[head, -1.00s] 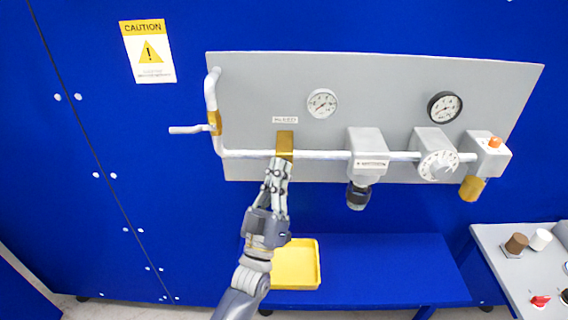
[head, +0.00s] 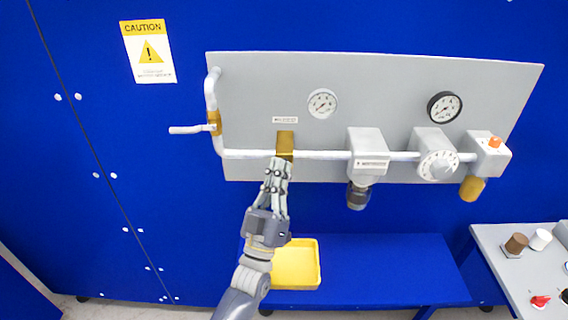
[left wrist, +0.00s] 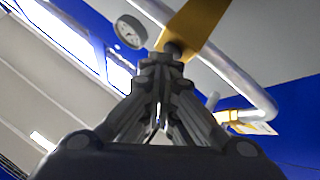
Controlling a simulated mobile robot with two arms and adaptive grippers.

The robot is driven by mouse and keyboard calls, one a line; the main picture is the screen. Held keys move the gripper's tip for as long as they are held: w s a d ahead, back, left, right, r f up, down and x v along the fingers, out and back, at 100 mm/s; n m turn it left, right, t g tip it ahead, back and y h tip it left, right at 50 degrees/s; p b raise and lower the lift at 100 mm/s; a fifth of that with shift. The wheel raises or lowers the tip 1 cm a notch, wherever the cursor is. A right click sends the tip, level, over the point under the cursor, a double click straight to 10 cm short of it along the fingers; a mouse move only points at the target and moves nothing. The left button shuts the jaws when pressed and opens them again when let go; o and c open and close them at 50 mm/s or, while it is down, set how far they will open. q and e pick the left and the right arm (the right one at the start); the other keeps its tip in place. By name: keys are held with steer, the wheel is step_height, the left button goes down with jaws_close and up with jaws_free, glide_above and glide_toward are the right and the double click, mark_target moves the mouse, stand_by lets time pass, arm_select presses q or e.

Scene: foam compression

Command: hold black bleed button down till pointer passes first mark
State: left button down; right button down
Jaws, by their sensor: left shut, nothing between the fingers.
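A brass block (head: 285,143) sits on the white pipe of the grey panel, and it also shows in the left wrist view (left wrist: 198,25). Under it, in the left wrist view, is a small dark round button (left wrist: 174,48); in the head view my fingers hide it. My left gripper (head: 279,162) is shut and empty, pointing up with its tips at the block's underside. In the left wrist view the tips (left wrist: 161,62) are at the button and seem to touch it; how far it is pressed I cannot tell. The white-faced gauge (head: 322,103) is above right of the block; its pointer is too small to read surely. My right gripper is not in view.
A black-rimmed gauge (head: 445,107), a grey regulator box (head: 367,143) and a white dial (head: 438,165) are to the right on the panel (head: 400,80). A lever handle (head: 187,129) sticks out left. A yellow tray (head: 312,278) lies on the blue bench below.

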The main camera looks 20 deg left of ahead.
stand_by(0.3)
arm_select(q)
steer(key=shift+s+d+f, duration=0.1)
steer(key=shift+s+d, duration=0.15)
steer(key=shift+s, duration=0.5)
steer(key=shift+s+d+p, duration=0.2)
steer(key=shift+s+p, duration=0.1)
steer(key=shift+s, duration=0.5)
steer(key=shift+s+d+p, duration=0.25)
steer(key=shift+s+p, duration=0.1)
steer(key=shift+s, duration=0.45)
steer(key=shift+s+d+p, duration=0.2)
steer(key=shift+s+p, duration=0.1)
steer(key=shift+s, duration=0.5)
